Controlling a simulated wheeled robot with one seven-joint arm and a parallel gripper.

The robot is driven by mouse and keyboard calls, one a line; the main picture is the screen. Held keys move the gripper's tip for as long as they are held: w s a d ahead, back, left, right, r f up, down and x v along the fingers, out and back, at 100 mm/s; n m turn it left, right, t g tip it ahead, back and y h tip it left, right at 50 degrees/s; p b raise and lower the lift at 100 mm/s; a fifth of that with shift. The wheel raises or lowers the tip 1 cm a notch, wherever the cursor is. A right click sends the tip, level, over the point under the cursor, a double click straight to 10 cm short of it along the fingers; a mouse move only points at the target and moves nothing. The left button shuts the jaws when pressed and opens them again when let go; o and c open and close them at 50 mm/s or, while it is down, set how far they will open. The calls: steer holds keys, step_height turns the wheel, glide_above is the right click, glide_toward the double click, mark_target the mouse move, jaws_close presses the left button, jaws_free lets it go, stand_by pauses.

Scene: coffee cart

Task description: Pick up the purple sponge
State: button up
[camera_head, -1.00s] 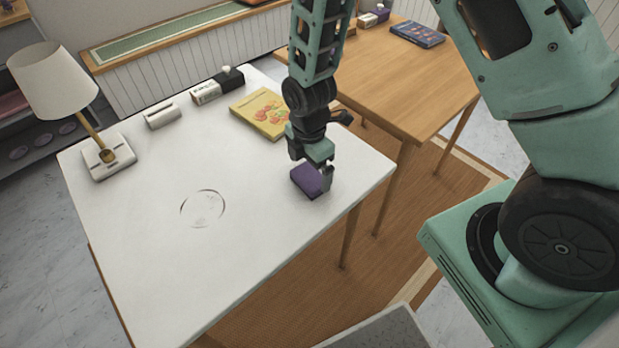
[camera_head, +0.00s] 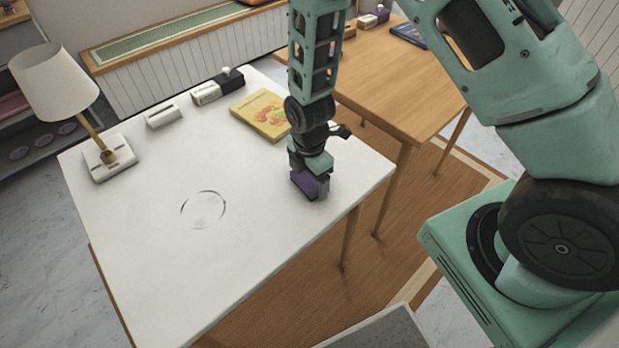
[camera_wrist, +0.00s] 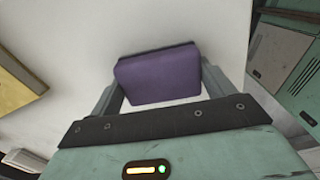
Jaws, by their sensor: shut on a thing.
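The purple sponge (camera_head: 304,184) is at the right part of the white table (camera_head: 150,240), near its front right edge. My gripper (camera_head: 310,185) points down over it, with its fingers on either side of the sponge, shut on it. In the wrist view the sponge (camera_wrist: 158,76) sits between the two fingers (camera_wrist: 155,92), and its top face shows. I cannot tell whether the sponge still touches the table.
A yellow book (camera_head: 262,114) lies behind my gripper. A lamp (camera_head: 95,130), a small white box (camera_head: 163,116) and a white-and-black box (camera_head: 217,88) stand toward the back. A wooden table (camera_head: 415,90) is at the right. The white table's front is clear.

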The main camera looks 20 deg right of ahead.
mark_target(309, 177)
step_height(309, 177, up, 10)
stand_by(0.6)
steer(key=shift+o, duration=0.6)
steer(key=shift+a, duration=0.1)
steer(key=shift+c, duration=0.3)
